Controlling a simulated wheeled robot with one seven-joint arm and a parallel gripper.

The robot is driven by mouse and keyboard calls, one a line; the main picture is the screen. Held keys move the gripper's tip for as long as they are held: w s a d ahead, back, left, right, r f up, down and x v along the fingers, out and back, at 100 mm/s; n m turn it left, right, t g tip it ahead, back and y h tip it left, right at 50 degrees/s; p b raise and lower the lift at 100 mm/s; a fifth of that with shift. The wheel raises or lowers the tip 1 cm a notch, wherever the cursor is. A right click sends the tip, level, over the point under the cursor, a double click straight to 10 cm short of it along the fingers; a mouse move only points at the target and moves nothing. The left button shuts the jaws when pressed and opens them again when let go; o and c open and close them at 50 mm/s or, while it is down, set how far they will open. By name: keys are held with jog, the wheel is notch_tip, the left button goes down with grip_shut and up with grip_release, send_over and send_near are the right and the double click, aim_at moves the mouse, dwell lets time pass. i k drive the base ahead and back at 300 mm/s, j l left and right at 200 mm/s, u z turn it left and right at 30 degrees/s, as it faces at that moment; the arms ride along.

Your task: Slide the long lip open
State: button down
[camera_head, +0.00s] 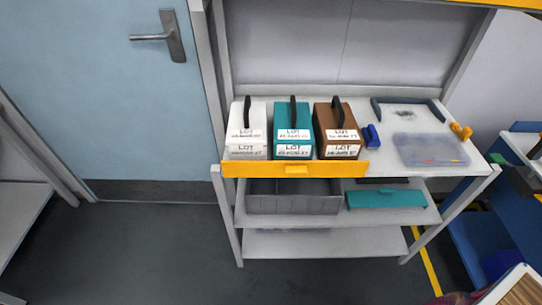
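A long yellow lip (345,169) runs along the front edge of the rack's top shelf, in front of three lot boxes. A small yellow tab (297,170) sits near its middle. The lip reaches from the rack's left post to just past the brown box (341,138). The white box (247,138) and teal box (293,135) stand upright behind it, each with a black handle and LOT labels. The lip overlaps the lower edges of the boxes in this view. My gripper is not in view.
The white rack (325,242) has two lower shelves, with a grey bin (290,200) and a teal piece (386,199) on the middle one. A clear case (430,149) and a blue clamp-like item (371,136) lie right of the boxes. Floor in front is clear.

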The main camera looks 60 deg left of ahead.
aim_at(231, 168)
jog(key=u, duration=2.4)
